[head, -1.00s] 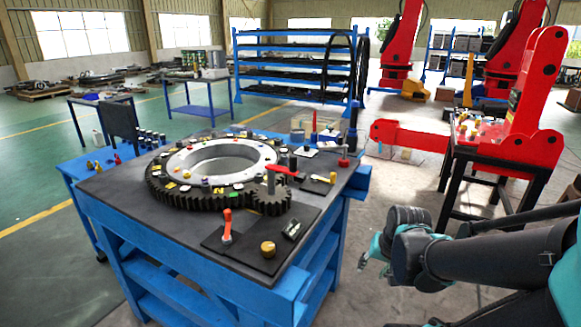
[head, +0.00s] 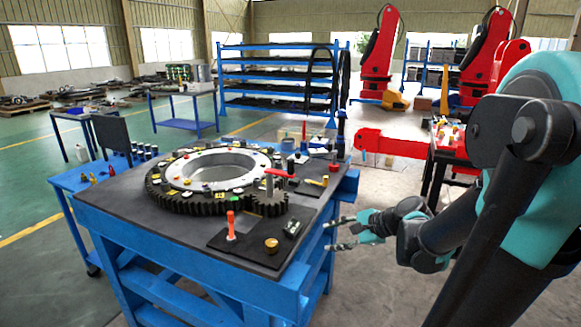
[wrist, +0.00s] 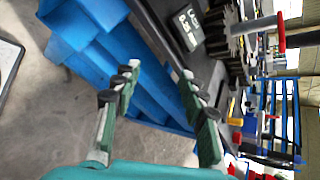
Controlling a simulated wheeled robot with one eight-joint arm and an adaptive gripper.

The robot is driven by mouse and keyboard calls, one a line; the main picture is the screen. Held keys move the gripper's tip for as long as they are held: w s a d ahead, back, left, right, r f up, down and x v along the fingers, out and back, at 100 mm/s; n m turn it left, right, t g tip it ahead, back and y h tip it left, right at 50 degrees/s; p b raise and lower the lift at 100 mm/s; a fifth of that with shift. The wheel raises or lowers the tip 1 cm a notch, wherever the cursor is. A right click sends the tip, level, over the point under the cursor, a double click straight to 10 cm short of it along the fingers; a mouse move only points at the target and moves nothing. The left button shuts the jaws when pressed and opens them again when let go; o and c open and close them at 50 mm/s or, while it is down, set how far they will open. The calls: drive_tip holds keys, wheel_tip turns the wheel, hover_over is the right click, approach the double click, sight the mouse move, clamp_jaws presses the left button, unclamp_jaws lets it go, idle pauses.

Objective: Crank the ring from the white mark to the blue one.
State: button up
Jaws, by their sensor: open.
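The large toothed ring (head: 168,199) lies flat on the blue bench's dark top, with coloured and pale marks around its upper face. Which mark is the white or blue one is too small to tell. A small pinion gear (head: 268,206) meshes at its right front, with a red-handled crank (head: 281,173) on a post above it. In the wrist view the red crank handle (wrist: 281,34) and gear teeth (wrist: 222,38) show at the upper right. My gripper (head: 330,232) is open and empty, beside the bench's right edge, apart from the crank.
Small parts crowd the bench's back right corner. A red crane stand (head: 395,144) is behind right.

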sight(291, 174)
drive_tip(key=w+r+m+t+y, duration=0.25)
drive_tip(key=w+r+m, duration=0.2)
drive_tip(key=r, duration=0.25)
drive_tip(key=w+r+m+t+y, duration=0.1)
drive_tip(key=w+r+m+y, duration=0.3)
drive_tip(key=r+m, duration=0.25)
drive_tip(key=shift+n, duration=0.4)
drive_tip(key=x, duration=1.6)
drive_tip(key=shift+w+r, duration=0.35)
drive_tip(key=shift+c, duration=0.4)
clamp_jaws()
